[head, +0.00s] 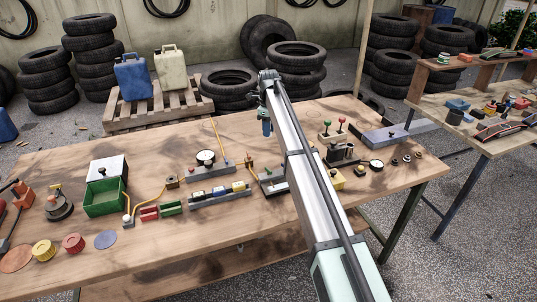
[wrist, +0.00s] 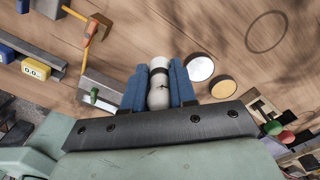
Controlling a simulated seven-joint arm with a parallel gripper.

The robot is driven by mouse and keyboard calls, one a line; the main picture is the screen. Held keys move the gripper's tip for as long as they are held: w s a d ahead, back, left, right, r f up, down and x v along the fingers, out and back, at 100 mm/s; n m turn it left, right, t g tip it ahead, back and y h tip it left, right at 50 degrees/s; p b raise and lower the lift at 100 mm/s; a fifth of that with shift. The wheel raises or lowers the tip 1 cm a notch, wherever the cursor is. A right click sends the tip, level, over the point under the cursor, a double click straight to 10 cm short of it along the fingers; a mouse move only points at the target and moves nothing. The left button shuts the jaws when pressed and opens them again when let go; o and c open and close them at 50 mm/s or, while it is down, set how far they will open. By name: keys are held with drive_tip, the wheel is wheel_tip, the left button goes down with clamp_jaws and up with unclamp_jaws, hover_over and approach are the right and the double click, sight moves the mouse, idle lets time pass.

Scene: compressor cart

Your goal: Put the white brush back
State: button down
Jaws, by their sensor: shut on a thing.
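My gripper (head: 267,127) is above the back part of the workbench in the head view, fingers pointing down. In the wrist view its blue fingers (wrist: 159,85) are shut on a white rounded piece with a dark band, which I take to be the white brush (wrist: 158,92). Its lower end is hidden from me, and I cannot make out the brush in the head view. A thin dark circle outline (wrist: 267,32) lies on the bare wood at the upper right of the wrist view, apart from the brush.
A white disc (wrist: 199,68) and a yellowish disc (wrist: 222,88) show right of the fingers. A green open box (head: 104,200), a rail with small blocks (head: 220,196) and a gauge (head: 376,164) stand on the workbench (head: 60,165). Bare wood lies along its back.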

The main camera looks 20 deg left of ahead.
sight(268, 155)
wheel_tip(268, 155, down, 10)
drive_tip(key=shift+r, duration=0.1)
idle(0.4)
drive_tip(key=c, duration=0.9)
unclamp_jaws()
wheel_tip(268, 155, up, 12)
drive_tip(key=shift+r, duration=0.1)
